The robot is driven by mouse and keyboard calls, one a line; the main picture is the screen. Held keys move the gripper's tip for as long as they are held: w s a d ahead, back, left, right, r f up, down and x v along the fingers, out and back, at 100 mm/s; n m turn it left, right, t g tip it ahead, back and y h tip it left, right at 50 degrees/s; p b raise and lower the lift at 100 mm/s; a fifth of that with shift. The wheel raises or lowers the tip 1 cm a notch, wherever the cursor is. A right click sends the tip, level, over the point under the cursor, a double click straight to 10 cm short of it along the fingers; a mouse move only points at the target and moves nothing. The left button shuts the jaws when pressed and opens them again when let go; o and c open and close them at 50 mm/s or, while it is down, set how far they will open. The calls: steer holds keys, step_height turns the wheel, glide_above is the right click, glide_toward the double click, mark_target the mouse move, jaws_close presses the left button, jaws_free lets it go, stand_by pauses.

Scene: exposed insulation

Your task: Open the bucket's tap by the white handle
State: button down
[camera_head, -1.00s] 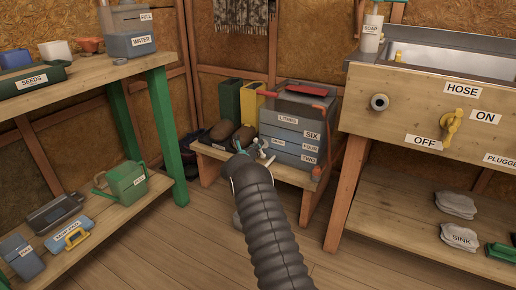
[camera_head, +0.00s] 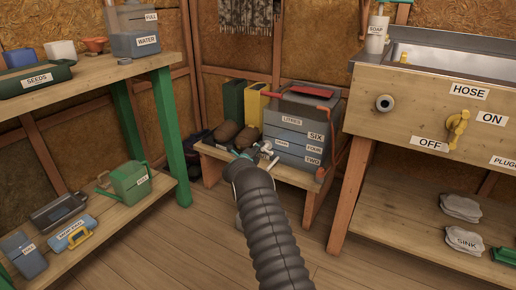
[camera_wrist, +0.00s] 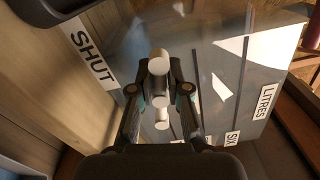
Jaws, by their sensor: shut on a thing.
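The bucket (camera_head: 290,140) is a blue-grey, see-through container on a low wooden bench, marked LITRES, SIX, FOUR and TWO. Its wall also shows in the wrist view (camera_wrist: 265,60). The white handle (camera_wrist: 159,62) of its tap lies between my fingers in the wrist view, sticking out past both sides of them. My gripper (camera_wrist: 160,95) is shut on this handle. In the head view my gripper (camera_head: 262,156) is small at the bucket's lower left, and my arm partly covers it. The tap's body is mostly hidden. A SHUT label (camera_wrist: 92,55) is left of the handle.
Brown shoes (camera_head: 227,133) stand on the bench (camera_head: 215,152) left of the bucket. A sink counter (camera_head: 410,125) with a yellow hose lever (camera_head: 457,128) is at the right. A green-legged shelf (camera_head: 95,75) is at the left. The wooden floor between is clear.

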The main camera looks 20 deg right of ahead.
steer(key=shift+s+d+f+n, duration=0.35)
steer(key=shift+d+f+n, duration=0.1)
steer(key=shift+f, duration=0.1)
steer(key=c, duration=1.1)
jaws_free()
steer(key=shift+d+r, duration=0.1)
steer(key=shift+s+d, duration=0.1)
steer(key=shift+d, duration=0.2)
steer(key=shift+w+a+r, duration=0.2)
steer(key=shift+a, duration=0.45)
steer(key=shift+s+a, duration=0.1)
steer(key=shift+a, duration=0.15)
steer(key=v, duration=1.1)
steer(key=shift+s+d, duration=0.1)
steer(key=shift+s, duration=0.2)
steer(key=shift+m, duration=0.25)
